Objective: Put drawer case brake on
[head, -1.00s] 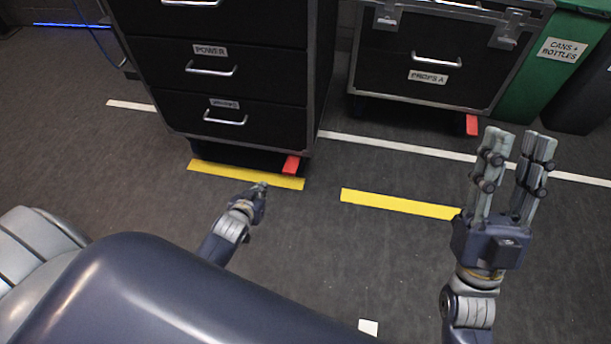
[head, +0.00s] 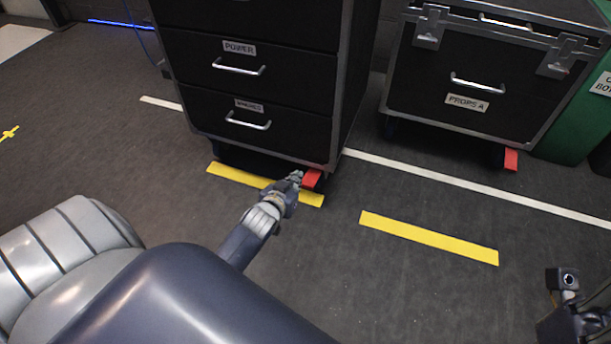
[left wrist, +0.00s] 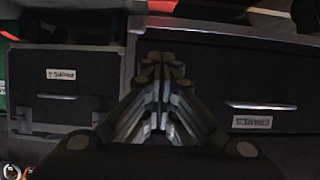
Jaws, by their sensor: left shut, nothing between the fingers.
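The drawer case (head: 246,128) is black with metal edges and stands on casters. A red brake pedal (head: 313,179) sticks out at its front right bottom corner, close to the floor. My left gripper (head: 297,178) is shut and empty, its tips right beside the pedal's left side; I cannot tell if they touch. In the left wrist view, which is upside down, the shut fingers (left wrist: 160,66) point toward the drawer case (left wrist: 225,75). A red patch (left wrist: 163,5) shows at the top edge. My right gripper (head: 566,285) is partly cut off at the lower right.
A second black case (head: 470,85) labelled PROPS A stands to the right, with its own red pedal (head: 511,160). A green bin (head: 577,125) is beyond it. Yellow strips (head: 428,238) and a white line (head: 450,182) mark the clear floor.

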